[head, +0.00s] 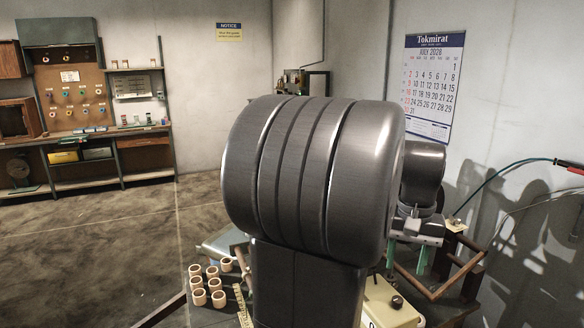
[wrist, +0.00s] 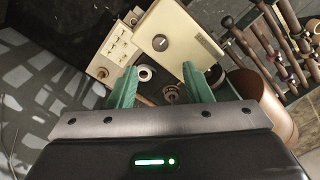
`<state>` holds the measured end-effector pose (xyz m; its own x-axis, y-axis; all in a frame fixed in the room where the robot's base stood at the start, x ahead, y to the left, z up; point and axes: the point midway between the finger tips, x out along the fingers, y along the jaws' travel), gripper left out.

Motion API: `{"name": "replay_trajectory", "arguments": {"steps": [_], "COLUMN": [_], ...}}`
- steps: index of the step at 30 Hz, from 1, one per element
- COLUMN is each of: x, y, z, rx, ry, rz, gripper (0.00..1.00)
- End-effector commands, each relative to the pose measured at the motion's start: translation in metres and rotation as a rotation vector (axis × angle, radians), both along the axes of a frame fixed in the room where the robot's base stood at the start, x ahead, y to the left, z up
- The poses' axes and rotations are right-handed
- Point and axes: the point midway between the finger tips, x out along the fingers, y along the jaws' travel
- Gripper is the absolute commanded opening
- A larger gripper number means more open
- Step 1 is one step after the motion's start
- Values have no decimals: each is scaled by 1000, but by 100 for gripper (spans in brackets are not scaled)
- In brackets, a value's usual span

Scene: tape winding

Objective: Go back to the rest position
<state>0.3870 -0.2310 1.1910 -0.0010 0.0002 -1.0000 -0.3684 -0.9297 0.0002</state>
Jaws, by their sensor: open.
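My gripper (wrist: 158,72) is open, its two green fingers apart with nothing gripped between them. In the wrist view it hangs above a cream machine box (wrist: 176,35) with a dark knob. A small pale ring (wrist: 145,74) and a brown spool-like part (wrist: 171,93) show in the gap between the fingers, below them as far as I can tell. In the head view the gripper (head: 406,262) is partly hidden behind my large dark arm link, over the right part of the bench. The cream box (head: 392,304) shows there below it.
Several tan tape cores (head: 198,297) stand left of my arm in the head view. A rack of wooden-handled rods (wrist: 285,45) and a copper-coloured bin (wrist: 268,105) are at the wrist view's right. A wall calendar (head: 430,85) hangs behind. Open floor (head: 90,245) lies left.

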Motion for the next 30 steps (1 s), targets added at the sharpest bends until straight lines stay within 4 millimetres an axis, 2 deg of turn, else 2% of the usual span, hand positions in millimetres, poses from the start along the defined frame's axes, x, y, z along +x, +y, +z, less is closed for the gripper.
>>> {"name": "replay_trajectory", "arguments": {"steps": [14, 30], "x": [-1, 0], "y": [1, 0], "z": [-97, -95], "rx": [3, -1], "ry": [4, -1], "rz": [-1, -444], "gripper": [45, 45]}}
